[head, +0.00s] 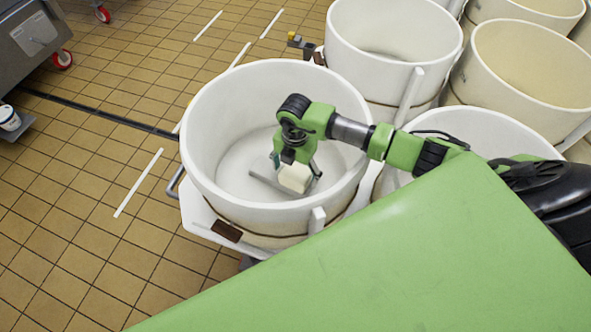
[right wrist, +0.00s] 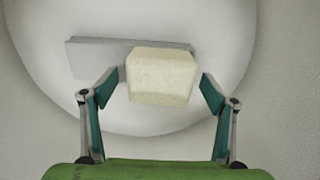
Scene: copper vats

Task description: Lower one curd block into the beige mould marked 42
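A pale cream curd block (head: 294,179) is inside the near white vat, by a flat grey plate (head: 262,180) low in the vat. My right gripper (head: 297,167) reaches down into this vat from the right. In the right wrist view, the curd block (right wrist: 162,78) lies between the two spread fingertips of my right gripper (right wrist: 161,88). A gap shows on each side, so the gripper is open and not closed on it. The grey plate (right wrist: 90,53) shows behind the block. No mould with a readable 42 shows. My left gripper is out of view.
The near white vat's rim (head: 187,150) surrounds my right gripper. More white vats (head: 395,85) stand close behind and to the right, some beige inside (head: 530,65). The tiled floor (head: 75,200) at left is mostly clear. A metal cart (head: 28,40) stands top left.

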